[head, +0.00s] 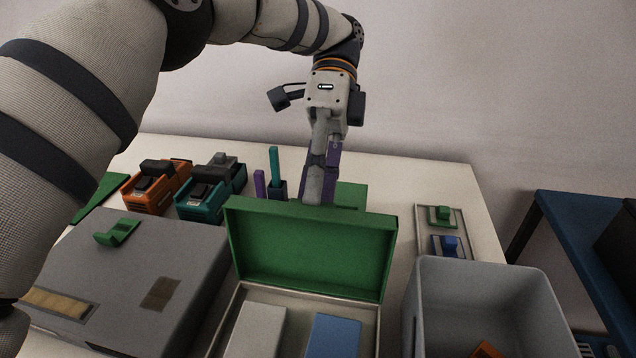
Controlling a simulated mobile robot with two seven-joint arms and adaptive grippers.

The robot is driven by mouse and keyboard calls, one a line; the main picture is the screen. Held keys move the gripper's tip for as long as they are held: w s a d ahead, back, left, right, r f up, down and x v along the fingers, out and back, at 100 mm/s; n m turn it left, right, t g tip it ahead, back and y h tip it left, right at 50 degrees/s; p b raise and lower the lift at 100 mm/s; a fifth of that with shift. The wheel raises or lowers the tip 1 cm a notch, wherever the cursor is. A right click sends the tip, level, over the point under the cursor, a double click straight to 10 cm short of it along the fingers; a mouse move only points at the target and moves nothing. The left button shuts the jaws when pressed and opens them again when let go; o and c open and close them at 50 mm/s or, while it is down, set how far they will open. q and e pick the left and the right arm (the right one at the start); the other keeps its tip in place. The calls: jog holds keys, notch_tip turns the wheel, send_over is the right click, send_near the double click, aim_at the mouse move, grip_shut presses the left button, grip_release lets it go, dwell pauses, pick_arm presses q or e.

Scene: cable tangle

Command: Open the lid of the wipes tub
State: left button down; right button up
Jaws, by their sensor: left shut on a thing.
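The tub (235,312) is a pale open box at the front centre. Its green lid (310,250) stands raised at the back edge, its inner side facing me. A white block (257,332) and a blue block (334,336) lie inside. My left gripper (319,198) points down from above at the lid's top edge, with purple parts beside its grey fingers. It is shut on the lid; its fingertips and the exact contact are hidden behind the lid. My right gripper is not in view.
A grey box (150,255) with a green handle (117,233) stands left. An open grey bin (490,290) stands right, with an orange thing (486,349) inside. Behind are orange (155,190) and teal (211,190) devices, upright pens (274,163) and a small tray (443,222).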

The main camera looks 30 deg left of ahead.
aim_at(310, 241)
pick_arm(q)
jog(key=c, duration=1.7)
grip_release()
notch_tip(310, 241, down, 3)
jog(key=shift+w+a+f, duration=0.1)
jog(key=shift+f, duration=0.05)
jog(key=o, duration=0.4)
jog(key=shift+w, duration=0.1)
jog(key=shift+c, duration=0.2)
jog(key=shift+r, duration=0.3)
jog(key=shift+c, duration=0.7)
